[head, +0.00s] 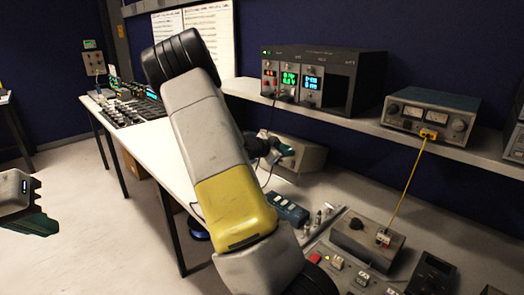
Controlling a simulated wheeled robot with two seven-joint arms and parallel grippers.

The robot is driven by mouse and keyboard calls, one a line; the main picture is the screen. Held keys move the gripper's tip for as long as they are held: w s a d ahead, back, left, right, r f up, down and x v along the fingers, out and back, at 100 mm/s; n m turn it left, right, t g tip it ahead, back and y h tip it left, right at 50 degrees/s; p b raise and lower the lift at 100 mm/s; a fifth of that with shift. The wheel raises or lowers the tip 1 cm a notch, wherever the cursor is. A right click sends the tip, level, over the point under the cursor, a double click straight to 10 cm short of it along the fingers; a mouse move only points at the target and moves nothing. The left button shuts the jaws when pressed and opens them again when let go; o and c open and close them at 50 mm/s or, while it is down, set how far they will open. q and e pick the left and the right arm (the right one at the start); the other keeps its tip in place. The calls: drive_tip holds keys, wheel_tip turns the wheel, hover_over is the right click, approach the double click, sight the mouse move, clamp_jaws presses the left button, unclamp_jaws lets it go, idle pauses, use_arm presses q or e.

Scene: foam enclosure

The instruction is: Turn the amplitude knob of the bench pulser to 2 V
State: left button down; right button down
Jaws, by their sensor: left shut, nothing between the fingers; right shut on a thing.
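A beige box (309,157), which looks like the bench pulser, stands on the white bench under the shelf. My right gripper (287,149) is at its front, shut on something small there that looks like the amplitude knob. The fingers and my arm hide the knob, its scale and much of the front, so the setting cannot be read. My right arm crosses the middle of the view. My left gripper (38,222) is at the far left, shut and empty, over the floor and away from the bench.
The shelf (360,125) holds a rack with lit displays (325,80) and a metered instrument (432,113). A yellow cable (409,185) runs from it to a grey box (366,240). A blue handheld device (288,211) lies near my arm. A mixer-like console (125,108) sits at the bench's far end.

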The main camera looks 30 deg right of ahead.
drive_tip(key=shift+m, duration=3.7)
drive_tip(key=c, duration=1.3)
unclamp_jaws()
drive_tip(key=shift+v, duration=3.95)
